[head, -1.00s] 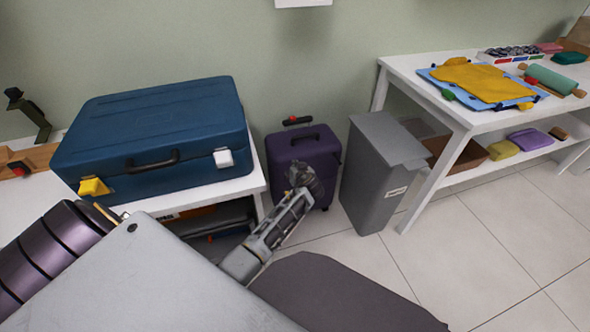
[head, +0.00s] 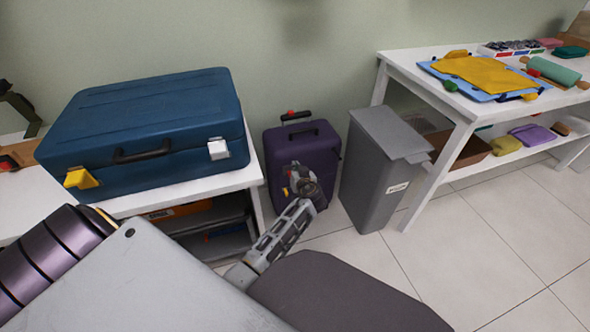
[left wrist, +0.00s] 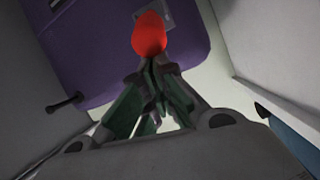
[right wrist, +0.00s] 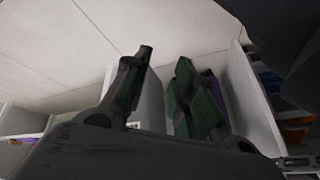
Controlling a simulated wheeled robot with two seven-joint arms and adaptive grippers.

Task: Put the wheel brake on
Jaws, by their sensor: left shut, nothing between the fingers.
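The purple suitcase (head: 322,148) stands upright on the floor between the white table and a grey bin. A black bar with a red part (head: 295,115) shows above its top. In the left wrist view the suitcase (left wrist: 85,40) fills the upper left. A rounded red piece (left wrist: 149,35) shows against it, just beyond my fingertips; I cannot tell if they touch it. My left gripper (head: 292,172) is in front of the suitcase, shut and empty; its closed fingers also show in the left wrist view (left wrist: 152,68). My right gripper (right wrist: 163,58) is open and empty, with its fingers apart.
A blue suitcase (head: 145,125) lies on the white table (head: 190,193) at the left. The grey bin (head: 375,180) stands close right of the purple suitcase. A white shelf table (head: 438,170) with craft things is at the right. The tiled floor (head: 500,235) in front is clear.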

